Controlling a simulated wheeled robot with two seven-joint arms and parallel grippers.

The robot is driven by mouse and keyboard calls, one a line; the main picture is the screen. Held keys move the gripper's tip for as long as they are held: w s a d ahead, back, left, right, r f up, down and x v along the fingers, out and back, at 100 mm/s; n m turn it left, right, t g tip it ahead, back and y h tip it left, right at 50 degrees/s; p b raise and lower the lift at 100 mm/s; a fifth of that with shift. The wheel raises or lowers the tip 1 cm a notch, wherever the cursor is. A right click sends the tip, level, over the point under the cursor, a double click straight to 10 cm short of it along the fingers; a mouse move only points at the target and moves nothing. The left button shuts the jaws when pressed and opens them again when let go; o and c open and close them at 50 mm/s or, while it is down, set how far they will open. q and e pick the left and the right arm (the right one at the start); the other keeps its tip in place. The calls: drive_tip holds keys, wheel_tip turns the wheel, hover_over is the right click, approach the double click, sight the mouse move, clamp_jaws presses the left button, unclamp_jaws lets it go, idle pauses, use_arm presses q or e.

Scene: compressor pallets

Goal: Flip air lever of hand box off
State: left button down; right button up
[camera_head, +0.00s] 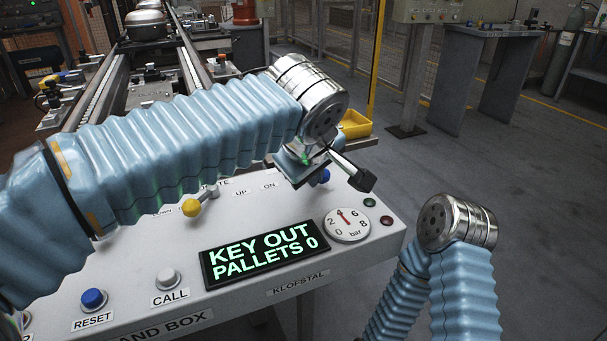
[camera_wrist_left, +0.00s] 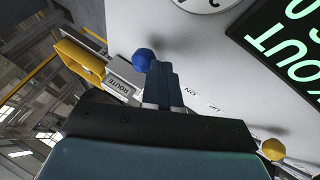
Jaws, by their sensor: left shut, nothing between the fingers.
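The hand box (camera_head: 140,285) is a pale sloped panel in front of me. A lever with a blue ball knob (camera_head: 323,177) stands at its far right part, near an ON label; this may be the air lever, but its name is not readable. In the left wrist view the blue knob (camera_wrist_left: 143,58) is right at the tips of my left gripper (camera_wrist_left: 160,78). The fingers are shut, with nothing between them; I cannot tell if they touch the knob. My left arm hides part of the panel. My right arm is at the right, its gripper out of view.
A yellow-knobbed lever (camera_head: 192,207) stands left of the blue one, near the UP label. A pressure gauge (camera_head: 347,224), a lit display (camera_head: 262,252) reading KEY OUT PALLETS 0, a CALL button (camera_head: 167,278) and a blue RESET button (camera_head: 93,299) are on the panel.

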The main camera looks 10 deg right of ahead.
use_arm(q)
drive_tip(key=shift+w+d, duration=0.1)
drive_tip(key=shift+d, duration=0.2)
idle(0.4)
